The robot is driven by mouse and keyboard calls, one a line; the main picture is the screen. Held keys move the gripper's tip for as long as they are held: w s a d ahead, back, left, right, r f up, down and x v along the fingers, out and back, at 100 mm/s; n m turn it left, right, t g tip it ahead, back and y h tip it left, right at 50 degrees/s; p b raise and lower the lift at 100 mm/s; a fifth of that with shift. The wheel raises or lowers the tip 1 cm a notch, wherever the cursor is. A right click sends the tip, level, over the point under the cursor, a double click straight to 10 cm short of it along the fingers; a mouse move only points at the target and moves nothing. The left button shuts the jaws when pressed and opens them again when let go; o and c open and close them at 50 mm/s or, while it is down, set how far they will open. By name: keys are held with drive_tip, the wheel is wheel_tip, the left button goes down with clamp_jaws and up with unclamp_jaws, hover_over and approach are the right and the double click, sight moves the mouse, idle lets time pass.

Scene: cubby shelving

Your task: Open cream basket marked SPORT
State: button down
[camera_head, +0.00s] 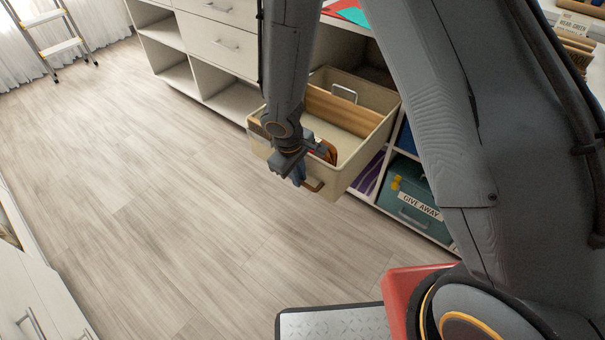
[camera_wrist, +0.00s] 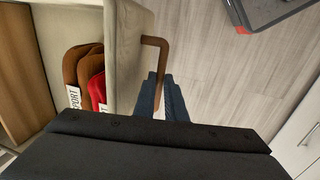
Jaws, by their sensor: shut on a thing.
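The cream basket (camera_head: 345,178) is pulled well out of its cubby, and its open top shows. Its brown handle (camera_head: 316,185) is on the front wall; the handle also shows in the wrist view (camera_wrist: 163,45). My gripper (camera_head: 300,176) is at the front wall, its blue-grey fingers (camera_wrist: 160,97) shut on the handle. Inside the basket are brown and red rounded items (camera_wrist: 84,68) with white tags, partly cut off, reading "PORT". Any label on the basket's front is hidden.
A teal bin marked GIVE AWAY (camera_head: 412,203) sits in a lower cubby at right. Empty cubbies and drawers (camera_head: 218,45) stand behind to the left. A stepladder (camera_head: 55,40) is far left. Open wood floor (camera_head: 170,190) lies in front of the basket.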

drive_tip(key=c, duration=1.8)
unclamp_jaws()
drive_tip(key=r, duration=0.2)
drive_tip(key=r+p, duration=0.1)
drive_tip(key=r, duration=0.2)
drive_tip(key=s+a+r, duration=0.1)
drive_tip(key=r, duration=0.1)
drive_tip(key=shift+r+p, duration=0.35)
drive_tip(key=shift+p, duration=0.05)
drive_tip(key=s+d+r+m+p, duration=0.3)
drive_tip(key=s+d+r, duration=0.2)
drive_tip(key=r, duration=0.3)
drive_tip(key=s+d+r+m+g+y+p, duration=0.1)
drive_tip(key=s+d+r+m+p, duration=0.1)
drive_tip(key=s+d+r, duration=0.4)
drive_tip(key=s+d+r+m+p, duration=0.3)
drive_tip(key=s+d+r, duration=0.3)
drive_tip(key=r, duration=0.4)
drive_tip(key=shift+s+d+m+g+p, duration=0.1)
drive_tip(key=shift+d+m+g+p, duration=0.25)
drive_tip(key=shift+m, duration=0.45)
